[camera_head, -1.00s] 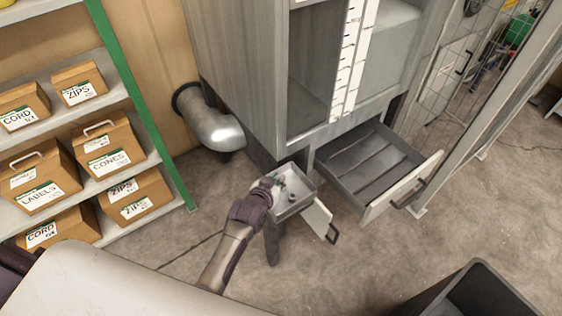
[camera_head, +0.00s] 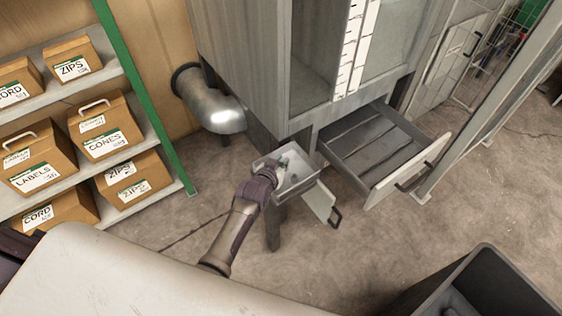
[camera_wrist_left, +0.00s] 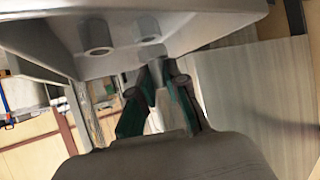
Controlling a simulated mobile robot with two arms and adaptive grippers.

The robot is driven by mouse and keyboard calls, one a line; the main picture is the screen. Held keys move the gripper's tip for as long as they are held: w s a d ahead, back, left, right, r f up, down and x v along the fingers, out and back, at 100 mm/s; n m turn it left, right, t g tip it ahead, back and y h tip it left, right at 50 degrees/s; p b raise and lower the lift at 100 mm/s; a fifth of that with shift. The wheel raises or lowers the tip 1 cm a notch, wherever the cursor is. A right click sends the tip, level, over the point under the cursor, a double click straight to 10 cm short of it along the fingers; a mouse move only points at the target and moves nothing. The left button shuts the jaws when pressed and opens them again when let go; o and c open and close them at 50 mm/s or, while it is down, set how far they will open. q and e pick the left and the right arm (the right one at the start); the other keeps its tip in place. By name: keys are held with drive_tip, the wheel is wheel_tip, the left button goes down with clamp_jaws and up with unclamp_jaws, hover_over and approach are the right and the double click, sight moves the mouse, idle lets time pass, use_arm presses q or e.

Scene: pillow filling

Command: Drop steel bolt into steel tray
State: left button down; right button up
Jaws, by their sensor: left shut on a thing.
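The steel tray (camera_head: 306,183) is a small, shallow, grey open box at the front of the grey cabinet. In the left wrist view its pale inside (camera_wrist_left: 115,25) fills the top, with two short round grey pieces in it. My left gripper (camera_head: 281,163) reaches in over the tray from the front left. In the left wrist view its green-padded fingers (camera_wrist_left: 158,88) are shut on a small grey piece, which appears to be the steel bolt (camera_wrist_left: 158,72). The bolt is mostly hidden by the fingers. I cannot tell whether it touches the tray. My right gripper is not in view.
A white panel with a dark handle (camera_head: 319,201) is beside the tray. An open grey drawer (camera_head: 372,153) juts out to the right. A bent metal pipe (camera_head: 212,108) is on the left, beyond it a shelf of cardboard boxes. A dark bin (camera_head: 485,285) stands at the lower right.

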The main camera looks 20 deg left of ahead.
use_arm(q)
drive_tip(key=c, duration=1.1)
unclamp_jaws()
drive_tip(key=v, duration=1.2)
